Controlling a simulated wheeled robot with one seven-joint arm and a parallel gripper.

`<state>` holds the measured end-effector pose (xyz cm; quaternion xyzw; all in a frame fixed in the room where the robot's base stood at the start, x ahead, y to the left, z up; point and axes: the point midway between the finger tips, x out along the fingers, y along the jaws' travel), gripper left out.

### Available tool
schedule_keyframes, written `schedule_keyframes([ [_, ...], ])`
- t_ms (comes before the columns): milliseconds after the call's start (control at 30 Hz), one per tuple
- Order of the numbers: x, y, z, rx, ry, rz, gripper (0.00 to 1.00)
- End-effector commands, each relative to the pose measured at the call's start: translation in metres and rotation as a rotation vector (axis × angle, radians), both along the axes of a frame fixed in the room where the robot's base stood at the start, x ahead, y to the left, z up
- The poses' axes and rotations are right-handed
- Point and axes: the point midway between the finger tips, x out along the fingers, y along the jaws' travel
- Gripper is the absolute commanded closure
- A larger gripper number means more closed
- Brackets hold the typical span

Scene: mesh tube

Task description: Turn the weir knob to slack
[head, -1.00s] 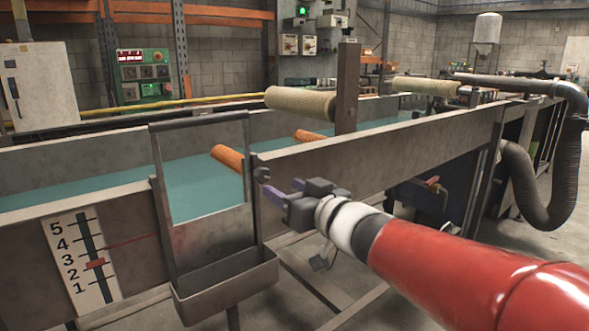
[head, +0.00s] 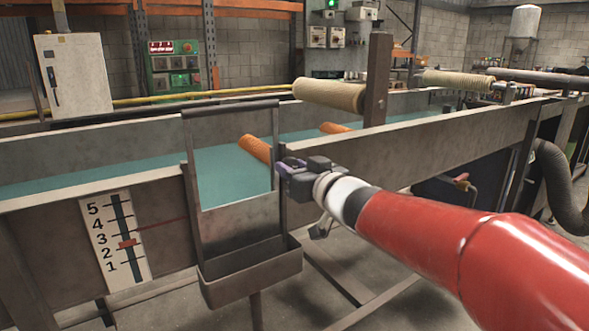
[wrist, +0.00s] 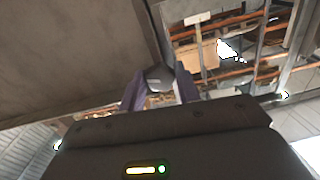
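The weir knob shows in the wrist view as a small dark grey round end (wrist: 159,77) between my gripper's two purple fingers. In the head view my gripper (head: 283,165) is at the right post of the weir frame (head: 190,150) and hides the knob. The fingers flank the knob closely in the wrist view; I cannot tell whether they press on it or stand just clear. No slack mark is readable. The metal weir plate (head: 240,228) stands in the frame above a grey catch box (head: 250,278).
A gauge board (head: 115,240) numbered 1 to 5 has a red marker between 2 and 3. Teal water (head: 90,183) fills the flume. Orange mesh rolls (head: 255,150) lie inside it. A beige roller (head: 330,94) and an upright post (head: 377,80) stand behind my arm.

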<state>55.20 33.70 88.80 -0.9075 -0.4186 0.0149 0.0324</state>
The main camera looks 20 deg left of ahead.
Motion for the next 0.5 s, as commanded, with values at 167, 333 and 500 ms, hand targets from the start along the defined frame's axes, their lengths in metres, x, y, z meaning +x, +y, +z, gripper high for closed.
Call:
schedule_keyframes([
  [167,-0.0001,-0.0002,0.0,0.0,0.0,0.0,0.92],
  [333,-0.0001,-0.0002,-0.0002,-0.005,-0.005,0.0,0.93],
  [500,-0.0001,-0.0002,-0.0007,-0.037,-0.043,0.0,0.93],
])
